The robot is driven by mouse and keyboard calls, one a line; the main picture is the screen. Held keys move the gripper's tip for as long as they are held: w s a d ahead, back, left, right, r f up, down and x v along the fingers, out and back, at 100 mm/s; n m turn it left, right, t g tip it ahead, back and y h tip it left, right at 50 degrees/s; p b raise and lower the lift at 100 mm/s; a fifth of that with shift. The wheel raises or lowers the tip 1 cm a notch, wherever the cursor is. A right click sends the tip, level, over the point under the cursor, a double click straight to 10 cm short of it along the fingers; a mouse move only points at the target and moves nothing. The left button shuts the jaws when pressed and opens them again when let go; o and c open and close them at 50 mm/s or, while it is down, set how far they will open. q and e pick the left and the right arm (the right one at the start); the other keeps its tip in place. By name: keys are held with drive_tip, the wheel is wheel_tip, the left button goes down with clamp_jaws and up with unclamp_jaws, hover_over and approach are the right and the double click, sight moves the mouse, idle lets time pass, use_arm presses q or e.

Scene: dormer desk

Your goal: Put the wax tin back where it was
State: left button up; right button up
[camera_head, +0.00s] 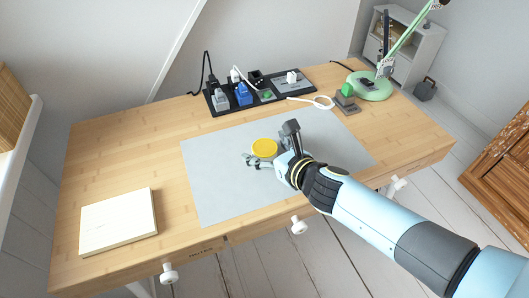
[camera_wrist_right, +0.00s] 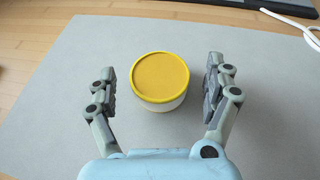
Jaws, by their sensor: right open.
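The wax tin (camera_head: 264,147) is a short round tin with a yellow lid and a pale side. It stands upright on the grey mat (camera_head: 213,189), near the mat's middle. In the right wrist view the tin (camera_wrist_right: 160,78) sits between the spread fingers of my right gripper (camera_wrist_right: 161,88), with a gap on each side. In the head view my right gripper (camera_head: 270,146) comes in from the right, low over the mat, its fingers on either side of the tin. It is open and holds nothing. My left gripper is not in view.
A black tray (camera_head: 236,103) with plugs and blocks lies at the back of the desk. A green block on a grey base (camera_head: 346,97) and a green lamp (camera_head: 371,87) stand at the back right. A pale board (camera_head: 118,222) lies at front left. The mat's left part is clear.

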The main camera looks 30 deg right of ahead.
drive_tip(key=shift+c, duration=0.4)
drive_tip(key=c, duration=1.3)
drive_tip(key=shift+c, duration=0.9)
drive_tip(key=shift+r, duration=0.15)
